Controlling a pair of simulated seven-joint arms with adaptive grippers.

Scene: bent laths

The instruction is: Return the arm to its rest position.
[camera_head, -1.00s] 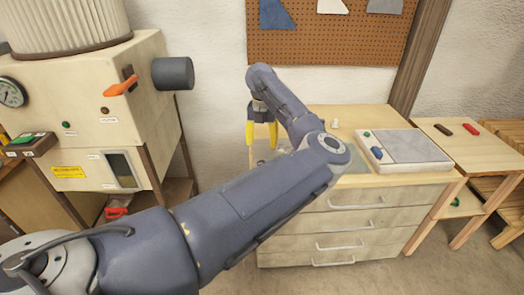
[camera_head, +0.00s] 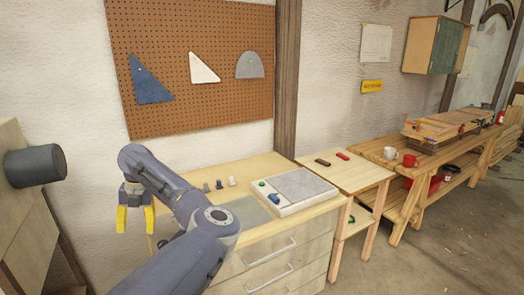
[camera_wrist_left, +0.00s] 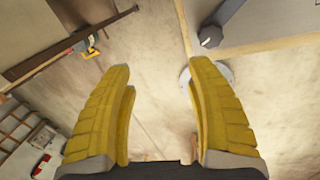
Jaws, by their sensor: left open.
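My left arm, dark blue-grey, comes in from the bottom left in the head view, bent at the elbow. My left gripper (camera_head: 135,219) has yellow fingers pointing down. It hangs left of the drawer cabinet (camera_head: 280,262), in front of the white wall. In the left wrist view the two yellow fingers (camera_wrist_left: 160,115) stand wide apart with nothing between them. My right gripper is in neither view.
On the cabinet are small pieces and a grey-topped white board (camera_head: 303,189). A side table (camera_head: 345,172) and a slatted bench (camera_head: 412,190) stand to the right. A dark cylinder (camera_head: 36,166) juts from the machine at left. Floor at right is clear.

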